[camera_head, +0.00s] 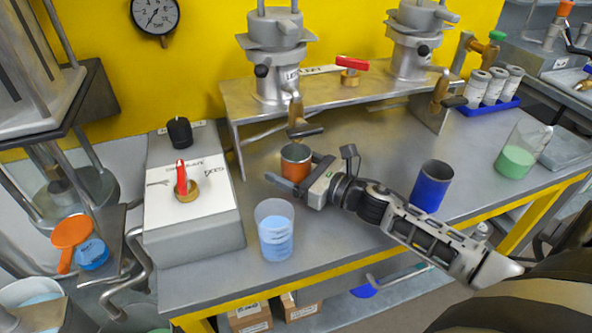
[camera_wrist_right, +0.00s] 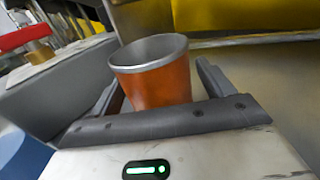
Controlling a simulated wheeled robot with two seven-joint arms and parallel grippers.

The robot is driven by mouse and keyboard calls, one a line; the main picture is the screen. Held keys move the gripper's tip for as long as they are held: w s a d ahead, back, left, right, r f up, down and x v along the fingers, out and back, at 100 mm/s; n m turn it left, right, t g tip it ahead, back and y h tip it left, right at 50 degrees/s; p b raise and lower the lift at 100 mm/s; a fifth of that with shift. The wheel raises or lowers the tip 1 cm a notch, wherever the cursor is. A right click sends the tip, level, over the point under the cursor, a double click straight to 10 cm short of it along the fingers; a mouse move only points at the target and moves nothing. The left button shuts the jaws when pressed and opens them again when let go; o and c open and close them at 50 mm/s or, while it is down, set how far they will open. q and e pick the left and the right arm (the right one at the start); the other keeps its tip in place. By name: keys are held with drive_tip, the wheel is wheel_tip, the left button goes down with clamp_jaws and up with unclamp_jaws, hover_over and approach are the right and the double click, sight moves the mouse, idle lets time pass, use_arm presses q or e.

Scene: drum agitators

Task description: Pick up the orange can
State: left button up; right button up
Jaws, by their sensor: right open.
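The orange can (camera_head: 296,166) stands upright on the metal bench, in front of the raised metal shelf. It has a grey rim and an open top. My right gripper (camera_head: 296,182) reaches in from the right, low at the can. In the right wrist view the orange can (camera_wrist_right: 158,84) stands between the two spread fingers of the right gripper (camera_wrist_right: 160,92). The fingers are open, one on each side of it, and I cannot tell whether either touches it. My left gripper is not in view.
A beaker of blue liquid (camera_head: 275,232) stands in front of the can. A blue can (camera_head: 431,187) stands right, behind my forearm. A grey box with a red-handled valve (camera_head: 184,181) is at left. A metal shelf (camera_head: 330,90) with valves is behind. A green-liquid beaker (camera_head: 517,160) stands far right.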

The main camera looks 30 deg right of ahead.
drive_tip(key=c, duration=1.1)
drive_tip(key=shift+c, duration=0.4)
drive_tip(key=shift+r, duration=0.15)
